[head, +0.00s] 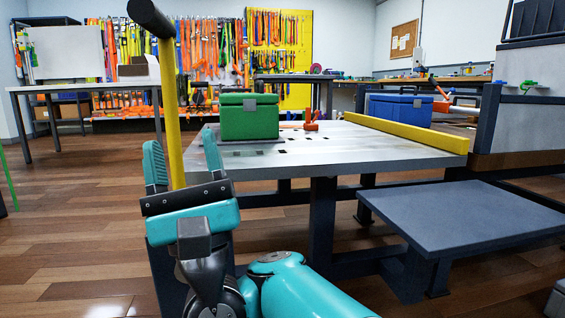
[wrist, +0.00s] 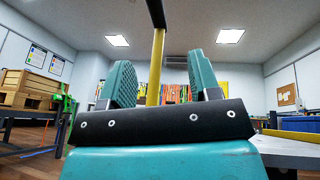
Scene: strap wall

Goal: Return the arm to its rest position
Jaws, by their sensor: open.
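My gripper (head: 182,160) is in the lower left of the head view, pointing up, with its two teal fingers apart. It is in front of the near left corner of the work table (head: 350,150). In the wrist view, my gripper (wrist: 160,85) shows its fingers spread wide. A yellow post (head: 170,110) with a black crossbar end (head: 150,18) shows between the fingers in both views. I cannot tell how far it is from them. Nothing is visibly held.
A green case (head: 249,117) and an orange tool (head: 311,122) are on the table. A yellow bar (head: 405,135) runs along its right side. A blue case (head: 400,108) stands behind. A low grey platform (head: 470,215) is at right. Wooden floor (head: 60,230) is open at left.

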